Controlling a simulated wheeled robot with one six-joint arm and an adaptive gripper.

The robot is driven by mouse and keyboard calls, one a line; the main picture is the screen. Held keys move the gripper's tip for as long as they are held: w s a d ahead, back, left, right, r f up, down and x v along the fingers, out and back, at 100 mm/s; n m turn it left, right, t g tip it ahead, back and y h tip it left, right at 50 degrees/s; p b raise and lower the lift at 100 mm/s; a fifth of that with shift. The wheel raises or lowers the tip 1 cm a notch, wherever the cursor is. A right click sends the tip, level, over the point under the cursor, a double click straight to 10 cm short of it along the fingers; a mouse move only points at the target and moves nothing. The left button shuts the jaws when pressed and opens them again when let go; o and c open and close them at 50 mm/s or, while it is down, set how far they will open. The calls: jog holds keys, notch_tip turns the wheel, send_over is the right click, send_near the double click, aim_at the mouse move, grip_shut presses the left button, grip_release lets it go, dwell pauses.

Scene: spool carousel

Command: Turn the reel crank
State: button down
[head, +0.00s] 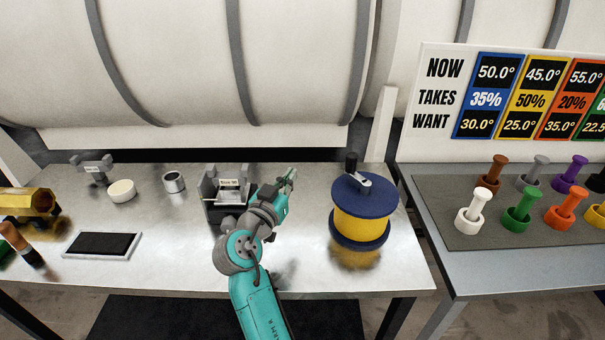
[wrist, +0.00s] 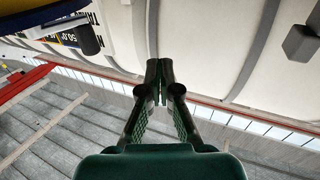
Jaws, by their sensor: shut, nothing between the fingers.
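The reel (head: 361,222) stands upright on the metal table, a yellow drum between two dark blue flanges. Its crank (head: 358,181) sits on the top flange, a pale arm with a black upright knob (head: 351,162). My gripper (head: 292,174) is to the left of the reel, apart from the crank, with its fingers together and empty. In the wrist view my gripper (wrist: 159,65) shows its two fingertips meeting, with nothing between them. A dark blue and yellow edge of the reel (wrist: 30,18) and a dark knob (wrist: 88,42) show at the upper left there.
A grey bracket (head: 212,190) with a small label stands behind my arm. A second table (head: 440,262) with coloured pegs is at the right.

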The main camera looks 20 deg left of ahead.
jog(key=m+h, duration=0.1)
jog(key=h, duration=0.1)
send_near(349, 165)
jog(key=x, duration=0.7)
jog(key=shift+w+r, duration=0.1)
jog(key=shift+r, duration=0.05)
dwell(0.4)
jog(key=shift+w+d+m+g+h, duration=0.15)
jog(key=shift+w+m+g+h, duration=0.25)
jog(key=shift+w+m+h, duration=0.4)
jog(key=shift+w+d, duration=0.1)
jog(key=shift+w, duration=0.05)
